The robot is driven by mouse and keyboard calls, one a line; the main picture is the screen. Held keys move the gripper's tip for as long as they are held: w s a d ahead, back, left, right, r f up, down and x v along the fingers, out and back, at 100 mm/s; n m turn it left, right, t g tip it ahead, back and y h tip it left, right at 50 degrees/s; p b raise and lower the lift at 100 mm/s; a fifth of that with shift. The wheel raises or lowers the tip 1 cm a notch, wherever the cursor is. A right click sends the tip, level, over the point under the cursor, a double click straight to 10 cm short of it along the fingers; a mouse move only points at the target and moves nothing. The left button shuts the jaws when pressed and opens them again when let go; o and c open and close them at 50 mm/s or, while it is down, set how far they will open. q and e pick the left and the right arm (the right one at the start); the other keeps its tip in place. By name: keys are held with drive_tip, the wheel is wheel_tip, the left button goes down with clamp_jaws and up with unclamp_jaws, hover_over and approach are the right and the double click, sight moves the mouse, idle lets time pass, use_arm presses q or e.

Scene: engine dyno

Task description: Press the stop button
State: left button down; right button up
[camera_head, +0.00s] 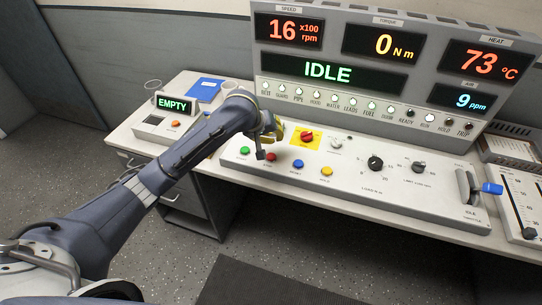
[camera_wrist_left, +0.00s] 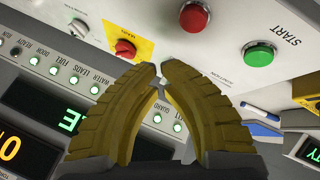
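The red button (camera_head: 270,156) sits on the sloped console between the green button (camera_head: 244,150) and a blue button (camera_head: 298,163). My left gripper (camera_head: 277,133) is over the console just behind the red button, and its arm partly covers that area. In the left wrist view the red button (camera_wrist_left: 193,17) is at the top, beyond the fingertips, and looks apart from them. The green button (camera_wrist_left: 258,53) is to its right, beside the word START. The yellow-brown fingers (camera_wrist_left: 160,68) have their tips together, with nothing held. My right gripper is not in view.
A red knob on a yellow plate (camera_head: 307,137) stands right of the gripper. The display (camera_head: 327,70) reads IDLE. A small box (camera_head: 175,103) reads EMPTY.

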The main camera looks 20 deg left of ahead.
use_arm(q)
drive_tip(key=shift+f, duration=2.2)
drive_tip(key=shift+f, duration=0.9)
idle(0.9)
drive_tip(key=shift+r, duration=0.9)
drive_tip(key=shift+r, duration=0.1)
drive_tip(key=shift+r, duration=2.4)
